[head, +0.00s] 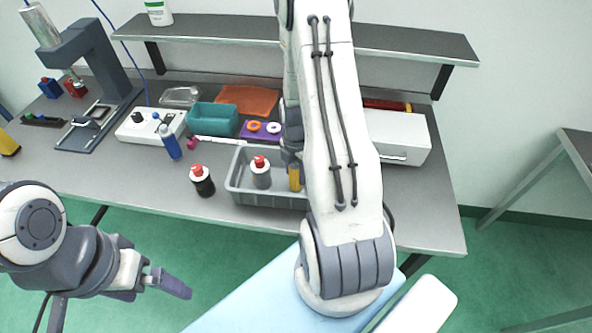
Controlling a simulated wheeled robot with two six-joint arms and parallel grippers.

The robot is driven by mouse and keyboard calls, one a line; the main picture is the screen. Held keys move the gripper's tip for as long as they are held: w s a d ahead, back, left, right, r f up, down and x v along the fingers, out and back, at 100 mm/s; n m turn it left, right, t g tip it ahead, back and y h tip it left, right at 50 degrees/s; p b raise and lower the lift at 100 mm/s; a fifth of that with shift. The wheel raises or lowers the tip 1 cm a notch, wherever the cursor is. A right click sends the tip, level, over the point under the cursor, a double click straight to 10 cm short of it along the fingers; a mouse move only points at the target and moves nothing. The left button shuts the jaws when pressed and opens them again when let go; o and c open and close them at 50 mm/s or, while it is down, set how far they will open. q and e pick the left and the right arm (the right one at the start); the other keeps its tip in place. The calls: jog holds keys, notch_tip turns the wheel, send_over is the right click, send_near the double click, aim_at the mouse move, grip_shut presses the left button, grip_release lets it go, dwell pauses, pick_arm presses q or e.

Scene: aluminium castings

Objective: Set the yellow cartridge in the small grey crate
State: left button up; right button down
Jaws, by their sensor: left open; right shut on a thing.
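The yellow cartridge (294,179) is upright within the outline of the small grey crate (262,199). Whether it touches the crate's floor or hangs above it I cannot tell. My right gripper (292,164) points down from above and is shut on the cartridge's upper part; my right arm hides much of the gripper and the crate's right end. A bottle with a red cap (261,175) stands in the crate, left of the cartridge. My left gripper (166,282) is open and empty, low at the left, off the table's front edge.
A similar red-capped bottle (202,183) stands left of the crate. Behind are a teal bin (213,119), a purple block with rings (261,131) and an orange mat (247,99). A white box (399,138) stands right.

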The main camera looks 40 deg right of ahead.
jog(key=shift+f, duration=0.1)
jog(key=shift+c, duration=1.4)
grip_release()
notch_tip(320, 180, up, 12)
jog(key=shift+r+b, duration=0.15)
jog(key=shift+b, duration=1.05)
